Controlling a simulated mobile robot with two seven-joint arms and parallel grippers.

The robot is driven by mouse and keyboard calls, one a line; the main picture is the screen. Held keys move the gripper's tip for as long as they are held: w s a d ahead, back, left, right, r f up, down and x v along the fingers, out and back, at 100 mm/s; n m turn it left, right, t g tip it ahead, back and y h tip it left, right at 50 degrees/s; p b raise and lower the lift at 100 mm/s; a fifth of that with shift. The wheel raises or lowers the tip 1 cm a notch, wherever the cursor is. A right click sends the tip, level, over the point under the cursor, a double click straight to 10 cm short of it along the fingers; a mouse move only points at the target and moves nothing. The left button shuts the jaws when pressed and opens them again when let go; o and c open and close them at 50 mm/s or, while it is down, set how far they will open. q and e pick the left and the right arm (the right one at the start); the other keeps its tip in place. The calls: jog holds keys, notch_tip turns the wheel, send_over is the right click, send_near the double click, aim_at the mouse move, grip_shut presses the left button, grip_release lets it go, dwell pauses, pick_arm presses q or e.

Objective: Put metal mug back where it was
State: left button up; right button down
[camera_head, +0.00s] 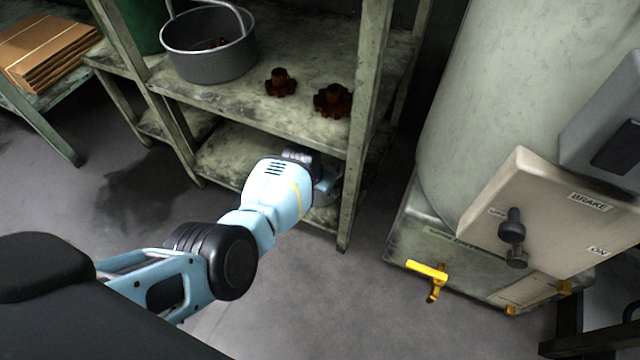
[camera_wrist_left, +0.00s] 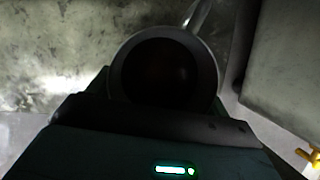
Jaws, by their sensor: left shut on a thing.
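The metal mug (camera_wrist_left: 165,75) fills the middle of the left wrist view. I look at its open, dark round mouth with a grey rim. My left gripper (camera_head: 326,182) is shut on the mug, and its dark body covers the mug's near side in the wrist view. In the head view my left arm reaches from the left to the lower shelf (camera_head: 235,158) of the metal rack, near its right front post. My right gripper is in neither view.
On the upper shelf (camera_head: 295,50) stand a grey pot (camera_head: 208,58) with a handle and two rusty valve-like parts (camera_head: 280,84) (camera_head: 332,100). The rack's front post (camera_head: 362,130) is close to my gripper. A machine with a BRAKE box (camera_head: 545,210) stands right. Floor in front is clear.

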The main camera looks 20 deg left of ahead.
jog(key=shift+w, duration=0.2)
pick_arm(q)
jog(key=o, duration=1.1)
jog(key=shift+f, duration=0.1)
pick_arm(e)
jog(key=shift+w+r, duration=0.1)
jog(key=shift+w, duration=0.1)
pick_arm(q)
jog(key=shift+o, duration=0.2)
jog(key=shift+s+r+p, duration=0.15)
jog(key=shift+r+p, duration=0.3)
jog(key=shift+p, duration=0.05)
jog(key=s+p, duration=0.4)
jog(key=shift+s+a+r, duration=0.1)
jog(key=shift+a+r, duration=0.25)
jog(key=shift+r, duration=0.05)
jog(key=s+a+p, duration=0.1)
jog(key=s+p, duration=0.3)
jog(key=s, duration=0.3)
jog(key=shift+s+a+f, duration=0.15)
jog(key=shift+s, duration=0.25)
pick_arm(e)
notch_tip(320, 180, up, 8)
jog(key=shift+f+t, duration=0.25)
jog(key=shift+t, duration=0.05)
